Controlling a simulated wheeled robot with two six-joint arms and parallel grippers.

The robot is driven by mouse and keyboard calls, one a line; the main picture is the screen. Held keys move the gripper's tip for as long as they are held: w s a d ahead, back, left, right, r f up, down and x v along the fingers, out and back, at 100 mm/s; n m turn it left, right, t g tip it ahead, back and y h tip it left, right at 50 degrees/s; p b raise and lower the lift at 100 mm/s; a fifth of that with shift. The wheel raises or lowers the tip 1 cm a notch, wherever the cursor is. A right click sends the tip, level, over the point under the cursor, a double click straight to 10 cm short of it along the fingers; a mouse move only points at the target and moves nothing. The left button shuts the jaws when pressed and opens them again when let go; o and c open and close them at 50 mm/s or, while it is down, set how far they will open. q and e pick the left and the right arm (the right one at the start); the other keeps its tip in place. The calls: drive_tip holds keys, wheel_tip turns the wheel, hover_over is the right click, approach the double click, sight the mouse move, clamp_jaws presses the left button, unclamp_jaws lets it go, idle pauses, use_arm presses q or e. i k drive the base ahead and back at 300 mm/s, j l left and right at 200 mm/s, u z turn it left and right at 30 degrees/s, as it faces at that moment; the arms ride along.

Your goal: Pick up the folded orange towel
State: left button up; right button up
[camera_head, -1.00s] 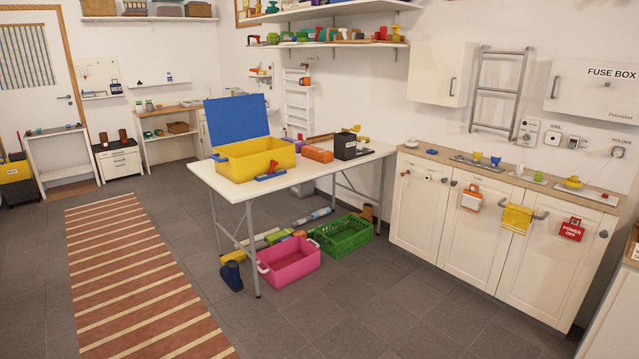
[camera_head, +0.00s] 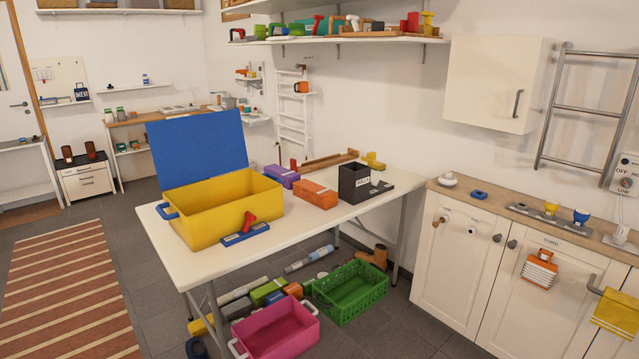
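An orange block-shaped item (camera_head: 314,194) with a small pale label lies on the white table, between the yellow box and a black bin; it may be the folded towel, but I cannot tell its material. Another orange-and-white item (camera_head: 540,270) hangs on a cabinet door under a label reading CORD. A yellow cloth (camera_head: 614,310) hangs from a handle at the right edge. Neither of my grippers shows in this view.
The white table (camera_head: 225,260) holds a yellow box (camera_head: 225,213) with a raised blue lid, a purple item (camera_head: 282,176) and a black bin (camera_head: 354,184). Pink (camera_head: 275,330) and green (camera_head: 350,291) crates sit on the floor below. The floor between table and striped rug (camera_head: 65,290) is mostly clear.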

sight(318, 196)
drive_tip(key=i+u, duration=0.15)
drive_tip(key=i, duration=0.35)
drive_tip(key=i+l+u, duration=0.1)
drive_tip(key=i, duration=0.4)
drive_tip(key=i+l+u, duration=0.15)
drive_tip(key=i, duration=0.35)
